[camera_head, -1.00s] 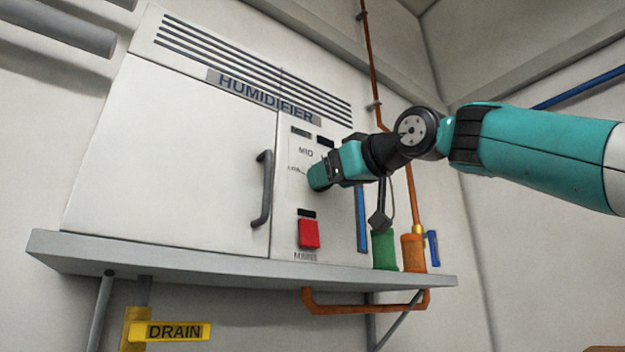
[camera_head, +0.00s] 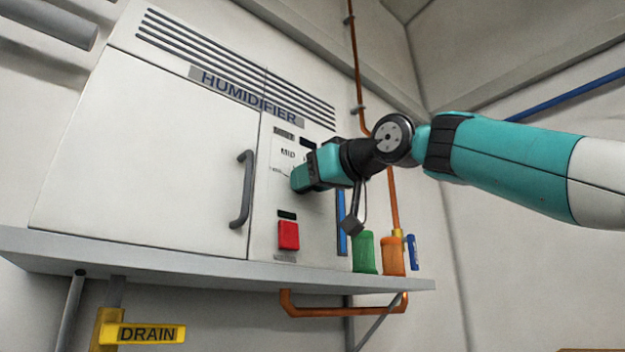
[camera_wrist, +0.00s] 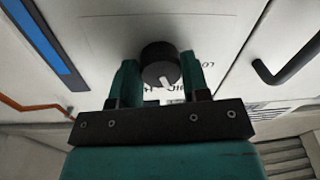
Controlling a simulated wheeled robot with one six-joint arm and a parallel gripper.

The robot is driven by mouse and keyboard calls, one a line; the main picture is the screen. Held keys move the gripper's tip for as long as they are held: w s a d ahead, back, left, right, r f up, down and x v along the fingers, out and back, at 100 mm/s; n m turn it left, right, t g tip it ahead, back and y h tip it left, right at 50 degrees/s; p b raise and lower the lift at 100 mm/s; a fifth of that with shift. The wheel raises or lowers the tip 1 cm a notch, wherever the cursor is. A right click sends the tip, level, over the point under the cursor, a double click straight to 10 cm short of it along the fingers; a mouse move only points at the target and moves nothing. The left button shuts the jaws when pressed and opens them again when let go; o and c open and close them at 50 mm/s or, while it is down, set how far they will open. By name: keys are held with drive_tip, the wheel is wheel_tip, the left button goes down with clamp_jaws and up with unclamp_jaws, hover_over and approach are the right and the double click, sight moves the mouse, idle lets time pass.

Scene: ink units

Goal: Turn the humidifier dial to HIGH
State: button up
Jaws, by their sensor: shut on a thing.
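The humidifier (camera_head: 160,140) is a white cabinet with its name on a grey plate; its control panel (camera_head: 265,215) is at its right side. The dial (camera_wrist: 158,60) is a round black knob with a white pointer mark, seen in the wrist view. The mark points down in that picture, toward lettering partly hidden by my gripper. My gripper (camera_wrist: 160,85) is shut on the dial, one teal finger on each side. In the head view my gripper (camera_head: 300,180) covers the dial. The MID label shows above it; the HIGH label cannot be read.
A red switch (camera_head: 288,236) is below the dial. A dark door handle (camera_head: 243,190) stands out at left. Green (camera_head: 364,252) and orange (camera_head: 393,256) containers stand on the grey shelf (camera_head: 200,264), near a copper pipe (camera_head: 358,80). A yellow DRAIN tag (camera_head: 150,334) hangs below.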

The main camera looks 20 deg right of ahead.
drive_tip(key=shift+a+f+m+t, duration=0.1)
drive_tip(key=shift+m+t, duration=0.3)
drive_tip(key=shift+m, duration=4.3)
drive_tip(key=o, duration=0.9)
drive_tip(key=shift+s, duration=0.1)
